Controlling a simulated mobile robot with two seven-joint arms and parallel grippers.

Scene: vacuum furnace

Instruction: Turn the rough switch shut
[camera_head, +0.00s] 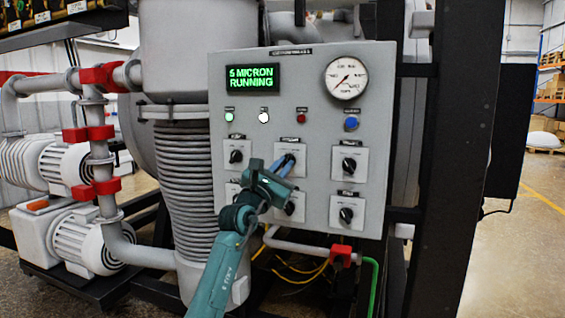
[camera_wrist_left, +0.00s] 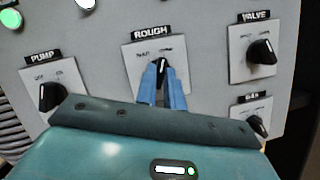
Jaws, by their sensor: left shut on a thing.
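The rough switch is a black knob (camera_wrist_left: 162,69) on a white plate (camera_head: 290,147) labelled ROUGH, in the upper middle of the control panel's switches. My left gripper (camera_wrist_left: 162,78) is at this knob, its blue fingers on either side of it and shut on it. In the head view my left gripper (camera_head: 285,163) covers most of the knob. The knob's white mark points roughly up in the wrist view. My right gripper is not in view.
The grey panel (camera_head: 225,70) has a green display reading "5 MICRON RUNNING", a round gauge (camera_head: 346,78) and small lights. Nearby are the pump knob (camera_head: 236,156), the valve knob (camera_head: 349,165) and the gas knob (camera_head: 346,215). Pipes stand left; a dark post (camera_head: 452,150) stands right.

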